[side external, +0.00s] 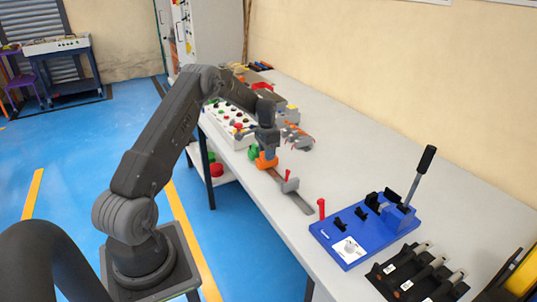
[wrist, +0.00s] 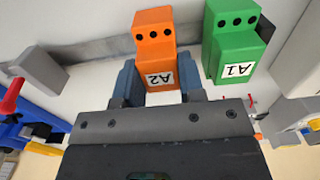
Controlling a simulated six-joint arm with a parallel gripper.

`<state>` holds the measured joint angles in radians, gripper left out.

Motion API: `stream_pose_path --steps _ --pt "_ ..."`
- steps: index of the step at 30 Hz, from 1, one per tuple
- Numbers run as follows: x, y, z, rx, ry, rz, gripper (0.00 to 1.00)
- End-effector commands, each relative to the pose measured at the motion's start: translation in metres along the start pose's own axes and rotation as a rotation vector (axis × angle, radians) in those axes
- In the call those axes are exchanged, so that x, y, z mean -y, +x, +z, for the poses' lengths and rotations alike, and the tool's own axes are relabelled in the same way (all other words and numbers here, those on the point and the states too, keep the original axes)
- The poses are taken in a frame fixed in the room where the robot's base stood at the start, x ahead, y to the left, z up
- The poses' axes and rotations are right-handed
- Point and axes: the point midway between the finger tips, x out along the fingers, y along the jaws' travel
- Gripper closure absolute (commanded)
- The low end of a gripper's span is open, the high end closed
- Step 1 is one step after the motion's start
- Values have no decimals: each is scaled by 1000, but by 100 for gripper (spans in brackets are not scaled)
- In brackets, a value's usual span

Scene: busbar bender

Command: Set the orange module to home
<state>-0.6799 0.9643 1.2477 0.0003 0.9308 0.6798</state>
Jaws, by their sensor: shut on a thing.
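The orange module (side external: 266,163), labelled A2 in the wrist view (wrist: 155,40), is at the far end of a grey rail (side external: 300,203) on the bench. My gripper (side external: 267,151) reaches down onto it from above. In the wrist view its two blue-grey fingers (wrist: 158,82) are on either side of the orange module, shut on it. The green module (side external: 253,152), labelled A1, is beside the orange one; it also shows in the wrist view (wrist: 232,38). The underside of the orange module is hidden.
A grey block (side external: 290,185) with a red lever sits on the rail, nearer the camera. A blue bender (side external: 350,235) with a black-handled lever stands at the right. A white control box (side external: 228,125) lies behind the gripper. Bench between rail and wall is clear.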

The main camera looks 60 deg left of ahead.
Motion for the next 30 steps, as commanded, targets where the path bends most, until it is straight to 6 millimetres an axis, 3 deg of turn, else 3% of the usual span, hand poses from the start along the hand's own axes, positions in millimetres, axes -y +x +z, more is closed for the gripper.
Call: stream_pose_path --steps 1,2,9,20,30 --pt "0 0 0 -4 0 -2 100" --pt "0 0 0 -3 0 -2 61" --pt "0 0 0 -2 0 -1 38" --pt "0 -9 -1 -4 0 -2 38" --pt "1 -78 -1 -6 0 -5 38"
